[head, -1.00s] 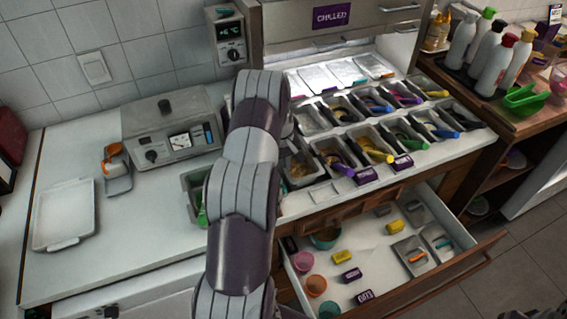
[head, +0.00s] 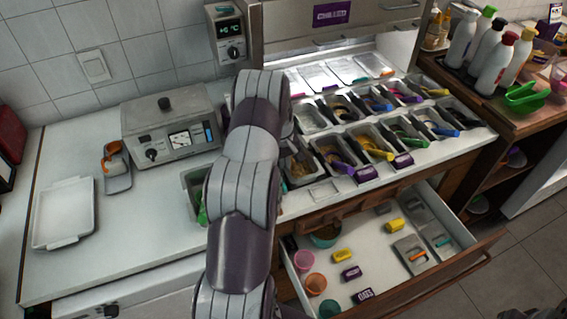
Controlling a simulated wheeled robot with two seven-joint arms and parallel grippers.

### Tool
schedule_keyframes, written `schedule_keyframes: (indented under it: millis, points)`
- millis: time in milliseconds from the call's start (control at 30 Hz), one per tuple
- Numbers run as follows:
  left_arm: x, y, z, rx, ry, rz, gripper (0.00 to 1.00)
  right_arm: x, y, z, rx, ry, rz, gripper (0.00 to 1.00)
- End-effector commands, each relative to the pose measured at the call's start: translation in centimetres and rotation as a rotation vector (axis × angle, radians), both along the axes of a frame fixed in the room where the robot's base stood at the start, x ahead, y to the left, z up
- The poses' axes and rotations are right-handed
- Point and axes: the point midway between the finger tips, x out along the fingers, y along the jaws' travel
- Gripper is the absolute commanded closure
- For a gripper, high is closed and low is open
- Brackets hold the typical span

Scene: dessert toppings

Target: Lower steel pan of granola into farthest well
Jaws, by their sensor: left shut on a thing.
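A steel pan of granola (head: 301,168), with brown crumbs inside, shows just right of my left arm. It is at the left end of the near row of the topping rail, and its left side is hidden. My left gripper (head: 286,146) is mostly hidden behind its own arm at that pan's left edge, shut on the pan. I cannot tell whether the pan is fully seated or slightly raised.
Filled pans with coloured scoops (head: 375,148) stand to the right. An open drawer (head: 385,250) juts out below with cups and labels. A grey appliance (head: 172,130), orange-handled tool (head: 115,165) and white tray (head: 63,213) stand left. Counter between them is clear.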

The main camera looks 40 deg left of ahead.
Motion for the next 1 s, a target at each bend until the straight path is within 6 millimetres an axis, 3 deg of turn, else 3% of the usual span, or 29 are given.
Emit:
schedule_keyframes:
  millis: [533,1000]
  points:
    - [0.0,0.0,-1.9,0.000,-0.001,0.000,1.00,0.0,0.0,-1.2,0.000,0.000,0.000,0.57]
    - [0.0,0.0,-1.8,0.000,-0.001,0.000,1.00,0.0,0.0,-1.0,0.000,0.000,0.000,0.57]
